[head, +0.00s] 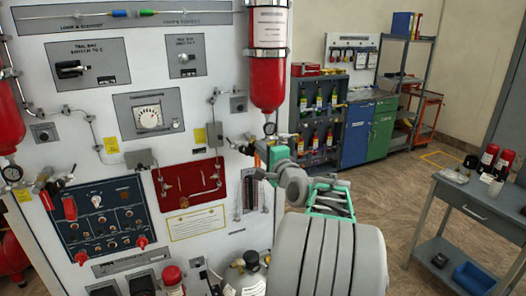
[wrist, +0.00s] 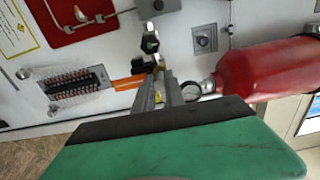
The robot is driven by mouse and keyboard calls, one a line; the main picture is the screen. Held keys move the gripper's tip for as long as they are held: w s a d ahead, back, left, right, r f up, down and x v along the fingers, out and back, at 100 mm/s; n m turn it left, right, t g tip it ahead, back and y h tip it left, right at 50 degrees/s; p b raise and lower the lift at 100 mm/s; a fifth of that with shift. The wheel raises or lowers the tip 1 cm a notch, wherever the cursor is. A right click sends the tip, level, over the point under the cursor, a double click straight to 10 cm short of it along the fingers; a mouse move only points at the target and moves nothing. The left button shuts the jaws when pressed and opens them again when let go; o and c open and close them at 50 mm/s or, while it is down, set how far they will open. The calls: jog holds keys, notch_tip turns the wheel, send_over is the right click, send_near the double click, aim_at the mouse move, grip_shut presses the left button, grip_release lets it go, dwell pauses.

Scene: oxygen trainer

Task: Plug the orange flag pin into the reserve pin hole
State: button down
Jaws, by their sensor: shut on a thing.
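My gripper (wrist: 162,84) shows in the wrist view, shut by the metal valve fitting at the panel. An orange flag (wrist: 128,82) sticks out to the left of the fingers, and I take it as the flag pin held between them. The pin's shaft is hidden by the fingers. A black and metal fitting (wrist: 150,42) stands just past the fingertips. The reserve pin hole cannot be made out. In the head view my green hand (head: 277,155) is beside the panel's right edge, below the hanging red cylinder (head: 268,70); its fingertips are hard to see there.
The red cylinder (wrist: 270,70) and a round gauge (wrist: 192,91) are close to the right of my fingers in the wrist view. A tube flowmeter block (head: 250,197) is on the white panel below. A grey table (head: 470,200) stands at the right, with open floor between.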

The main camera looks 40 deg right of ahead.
jog(key=shift+w+d+r, duration=0.1)
jog(key=shift+w, duration=0.4)
jog(key=c, duration=1.3)
grip_release()
jog(key=b+v, duration=0.2)
jog(key=v, duration=0.5)
jog(key=shift+s, duration=0.4)
